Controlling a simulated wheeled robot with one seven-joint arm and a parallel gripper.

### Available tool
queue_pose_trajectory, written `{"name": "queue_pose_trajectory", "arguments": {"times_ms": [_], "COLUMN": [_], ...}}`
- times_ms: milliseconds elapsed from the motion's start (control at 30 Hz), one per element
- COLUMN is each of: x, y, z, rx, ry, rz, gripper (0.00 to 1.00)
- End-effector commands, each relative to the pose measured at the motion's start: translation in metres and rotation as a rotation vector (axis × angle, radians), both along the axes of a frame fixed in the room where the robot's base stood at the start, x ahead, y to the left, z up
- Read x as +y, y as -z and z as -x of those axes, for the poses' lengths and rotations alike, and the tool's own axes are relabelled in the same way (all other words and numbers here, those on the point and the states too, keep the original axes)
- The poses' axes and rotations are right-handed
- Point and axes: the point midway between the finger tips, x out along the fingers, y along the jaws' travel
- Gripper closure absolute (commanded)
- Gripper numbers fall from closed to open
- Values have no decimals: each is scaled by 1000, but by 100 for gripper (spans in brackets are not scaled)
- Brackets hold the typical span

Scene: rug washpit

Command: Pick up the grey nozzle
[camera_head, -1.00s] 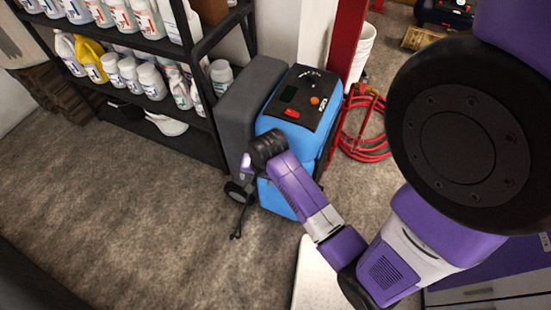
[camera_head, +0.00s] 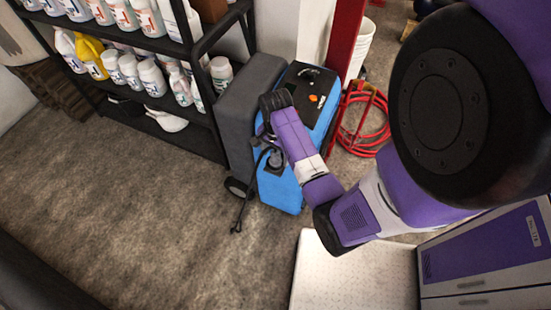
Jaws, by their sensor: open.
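A blue machine (camera_head: 285,188) with a black top panel stands on the floor beside the shelf. A small dark grey fitting (camera_head: 275,160) shows against its front, below my wrist. It may be the grey nozzle, but it is too small and too covered to be sure. A thin black cord or tube (camera_head: 245,205) hangs from near it to the floor. My gripper (camera_head: 261,128) is at the machine's upper left front, just above the fitting, mostly hidden behind my wrist. It holds nothing that I can see; whether it touches the fitting cannot be told.
A dark grey block (camera_head: 243,110) stands close against the machine's left side. A black shelf (camera_head: 165,117) holds several bottles. A red hose coil (camera_head: 362,125) lies to the right by a red post (camera_head: 345,40). The carpeted floor at left is clear.

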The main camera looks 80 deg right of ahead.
Motion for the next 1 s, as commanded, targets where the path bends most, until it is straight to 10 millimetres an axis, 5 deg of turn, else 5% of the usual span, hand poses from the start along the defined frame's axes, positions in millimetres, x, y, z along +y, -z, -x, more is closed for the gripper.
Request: {"name": "queue_pose_trajectory", "arguments": {"times_ms": [400, 733, 1000], "x": [-1, -1, -1], "y": [16, 16, 15], "z": [0, 0, -1], "rx": [-1, -1, -2], "ry": [-1, -1, -1], "rz": [2, 2, 3], "gripper": [34, 98, 100]}}
